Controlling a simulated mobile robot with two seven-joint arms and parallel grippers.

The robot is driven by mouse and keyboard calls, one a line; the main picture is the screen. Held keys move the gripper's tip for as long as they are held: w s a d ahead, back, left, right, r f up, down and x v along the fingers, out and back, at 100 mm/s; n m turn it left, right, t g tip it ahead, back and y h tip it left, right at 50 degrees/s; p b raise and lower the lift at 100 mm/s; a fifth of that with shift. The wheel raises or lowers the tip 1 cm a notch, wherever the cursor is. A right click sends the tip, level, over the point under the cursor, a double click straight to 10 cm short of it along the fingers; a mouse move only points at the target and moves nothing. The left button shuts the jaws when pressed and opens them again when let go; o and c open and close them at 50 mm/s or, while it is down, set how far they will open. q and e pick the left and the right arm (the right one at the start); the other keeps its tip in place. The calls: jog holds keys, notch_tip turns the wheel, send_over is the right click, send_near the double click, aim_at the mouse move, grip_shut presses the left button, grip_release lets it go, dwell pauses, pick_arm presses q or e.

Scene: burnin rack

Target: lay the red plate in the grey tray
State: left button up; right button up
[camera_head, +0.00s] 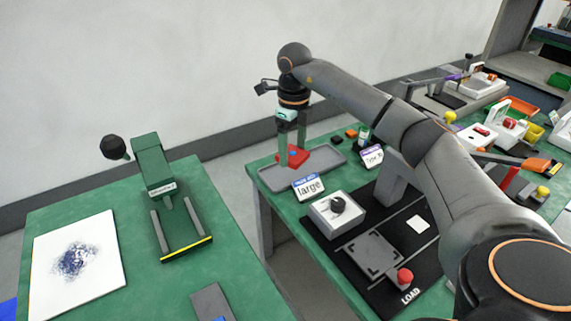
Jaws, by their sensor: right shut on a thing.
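The red plate (296,158) is a small flat piece at the far edge of the right-hand green table. My right gripper (292,152) points down with green fingers and is shut on the red plate. The plate is over or in the grey tray (271,181), a shallow tray with a low rim. I cannot tell whether the plate touches the tray's floor. My left gripper does not show.
A "large" sign (309,188) and a white "Type" card (372,154) stand near the tray. A white box with a black knob (337,205) and a red button (404,276) sit nearer. A gap separates the left table with a green press (152,165).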

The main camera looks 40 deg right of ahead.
send_over(285, 175)
jog(key=f, duration=0.5)
jog(key=shift+s+a+f, duration=0.1)
jog(key=shift+s, duration=0.1)
jog(key=shift+w+f, duration=0.3)
jog(key=shift+f, duration=1.55)
jog(key=shift+f+b, duration=0.25)
jog(key=shift+b, duration=0.1)
jog(key=o, duration=1.4)
notch_tip(285, 175, up, 13)
jog(key=p, duration=0.1)
jog(key=shift+f, duration=0.2)
